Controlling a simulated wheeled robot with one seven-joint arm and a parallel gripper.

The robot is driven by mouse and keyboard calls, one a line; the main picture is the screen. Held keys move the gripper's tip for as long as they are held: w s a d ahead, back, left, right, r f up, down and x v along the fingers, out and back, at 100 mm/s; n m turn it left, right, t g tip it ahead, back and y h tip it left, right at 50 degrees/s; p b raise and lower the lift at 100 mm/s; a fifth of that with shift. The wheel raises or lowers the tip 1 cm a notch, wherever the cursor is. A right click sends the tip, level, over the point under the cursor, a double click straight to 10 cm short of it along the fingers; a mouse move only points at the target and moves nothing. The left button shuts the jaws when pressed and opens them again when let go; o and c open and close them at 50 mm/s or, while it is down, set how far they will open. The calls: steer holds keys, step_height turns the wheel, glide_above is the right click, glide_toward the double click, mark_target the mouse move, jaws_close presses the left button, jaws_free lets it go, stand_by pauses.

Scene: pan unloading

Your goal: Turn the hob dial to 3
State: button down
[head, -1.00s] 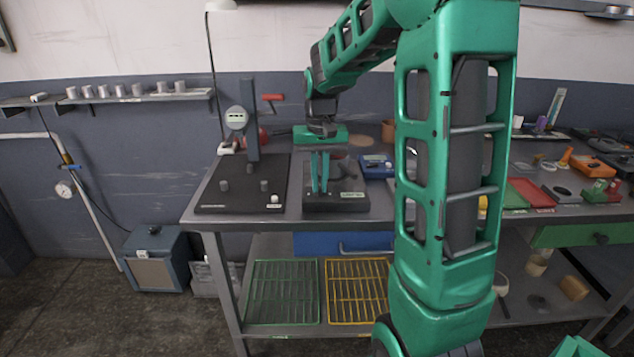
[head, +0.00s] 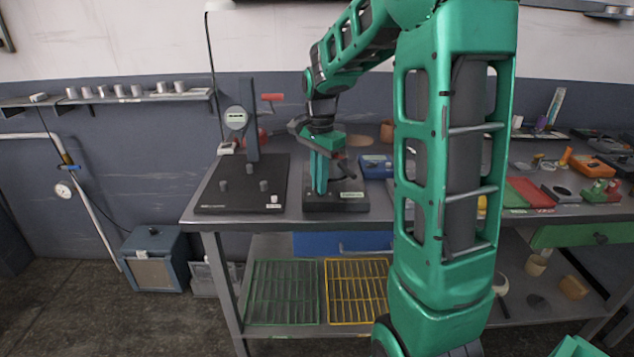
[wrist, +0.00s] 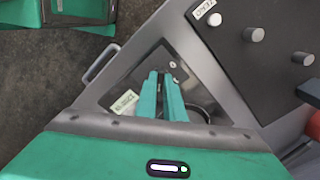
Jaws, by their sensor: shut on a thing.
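The hob (head: 350,206) is a low dark box near the front edge of the workbench, with a pale label (head: 352,195) on its top. In the wrist view the label (wrist: 124,102) lies left of the fingers and part of a round ring shows behind them. My gripper (head: 320,190) points down at the front of the hob. Its green fingers (wrist: 161,76) are close together and shut on the dial. The dial is hidden between the fingertips, so its setting cannot be read.
A black board with pegs and a dark post (head: 253,130) stands left of the hob. A blue box (head: 375,167) sits behind it to the right. Red and green trays are farther right.

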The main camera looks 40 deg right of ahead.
steer(key=m, duration=0.4)
steer(key=shift+w+a+r, duration=0.1)
steer(key=shift+w, duration=0.05)
steer(key=shift+m, duration=1.8)
steer(key=c, duration=1.9)
jaws_free()
steer(key=shift+o, duration=0.2)
step_height(320, 180, up, 11)
